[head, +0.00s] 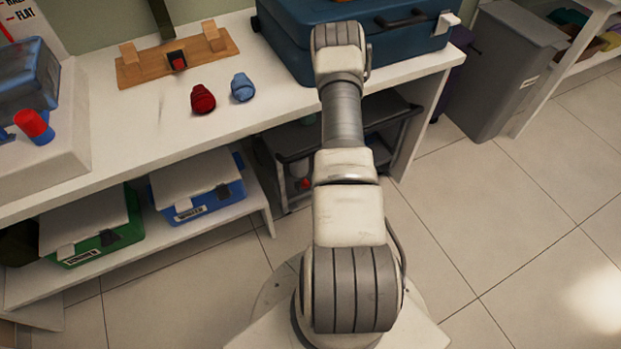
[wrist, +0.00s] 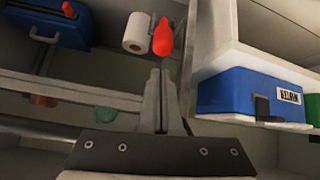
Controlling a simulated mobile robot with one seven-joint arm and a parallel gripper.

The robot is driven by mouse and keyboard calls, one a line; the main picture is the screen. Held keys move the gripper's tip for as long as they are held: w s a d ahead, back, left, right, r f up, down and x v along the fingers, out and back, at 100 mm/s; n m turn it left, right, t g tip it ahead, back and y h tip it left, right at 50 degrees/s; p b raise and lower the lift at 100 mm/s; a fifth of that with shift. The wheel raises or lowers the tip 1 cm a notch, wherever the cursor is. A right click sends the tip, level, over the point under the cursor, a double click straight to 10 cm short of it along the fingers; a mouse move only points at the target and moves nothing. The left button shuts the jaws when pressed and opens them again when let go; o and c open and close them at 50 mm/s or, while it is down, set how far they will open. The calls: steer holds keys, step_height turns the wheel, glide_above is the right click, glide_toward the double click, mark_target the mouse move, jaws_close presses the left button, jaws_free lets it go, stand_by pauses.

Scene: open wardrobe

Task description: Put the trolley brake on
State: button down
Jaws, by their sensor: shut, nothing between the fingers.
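The dark trolley (head: 290,146) stands under the white counter in the head view, partly hidden by my arm. A small red part (head: 304,184) shows low on it; I cannot tell whether this is the brake. In the wrist view, my gripper (wrist: 159,73) is shut and empty, its fingers pointing up the picture. A red rounded piece (wrist: 163,38) appears just beyond the fingertips, beside a white roll (wrist: 138,33). I cannot tell whether the fingers touch the red piece. My gripper is hidden behind my arm in the head view.
A blue box (wrist: 245,95) sits on a shelf at right in the wrist view. The counter (head: 150,120) holds a blue case (head: 290,40) and red (head: 203,98) and blue (head: 243,87) pieces. A grey bin (head: 510,75) stands right. Floor at right is clear.

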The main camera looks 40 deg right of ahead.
mark_target(306, 185)
steer(key=b+x, duration=0.2)
steer(key=x, duration=0.5)
steer(key=shift+f, duration=0.15)
